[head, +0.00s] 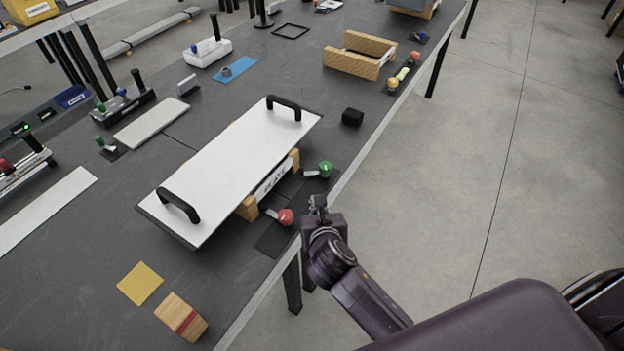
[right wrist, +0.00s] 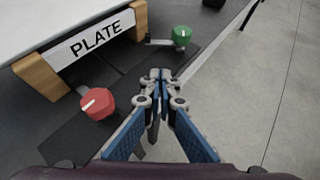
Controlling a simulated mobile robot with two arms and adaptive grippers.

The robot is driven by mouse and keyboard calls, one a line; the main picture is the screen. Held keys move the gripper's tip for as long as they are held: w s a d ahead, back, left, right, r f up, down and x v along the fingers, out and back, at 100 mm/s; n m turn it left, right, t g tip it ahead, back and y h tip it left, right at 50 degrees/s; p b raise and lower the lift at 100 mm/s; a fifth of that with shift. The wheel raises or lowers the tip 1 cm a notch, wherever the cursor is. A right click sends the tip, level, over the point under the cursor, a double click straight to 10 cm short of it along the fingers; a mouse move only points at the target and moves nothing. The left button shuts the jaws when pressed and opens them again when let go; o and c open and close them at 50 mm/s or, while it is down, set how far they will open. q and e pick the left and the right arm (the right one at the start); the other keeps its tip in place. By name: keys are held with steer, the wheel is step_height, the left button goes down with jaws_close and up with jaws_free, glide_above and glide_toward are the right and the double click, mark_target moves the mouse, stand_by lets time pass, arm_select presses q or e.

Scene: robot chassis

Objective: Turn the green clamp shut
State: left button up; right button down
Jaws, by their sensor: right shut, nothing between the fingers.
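The green clamp (head: 324,168) has a green knob on a grey lever, at the table's right edge beside the plate stand. In the right wrist view the green clamp (right wrist: 181,36) lies beyond my fingers, slightly right, with a white mark on its knob. A red clamp (head: 286,216) sits nearer; it also shows in the right wrist view (right wrist: 97,103), left of my fingers. My right gripper (head: 318,204) is shut and empty at the table edge, between the two knobs and touching neither; its fingertips meet in the right wrist view (right wrist: 160,76). My left gripper is out of view.
A white plate (head: 235,165) with two black handles rests on wooden blocks beside the clamps, with a "PLATE" label (right wrist: 97,39) below. A black cube (head: 352,117) stands beyond the green clamp.

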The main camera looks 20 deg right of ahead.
glide_toward(310, 175)
steer(key=f, duration=0.2)
steer(key=w+f, duration=0.1)
steer(key=shift+w+d+f, duration=0.1)
steer(key=shift+d+f, duration=0.25)
steer(key=w, duration=0.3)
steer(key=shift+d, duration=0.35)
steer(key=shift+w+d, duration=0.15)
steer(key=shift+w, duration=0.4)
steer(key=shift+w+a+m+h+p, duration=0.2)
steer(key=shift+w+m+h+p, duration=0.15)
steer(key=shift+m+h, duration=0.35)
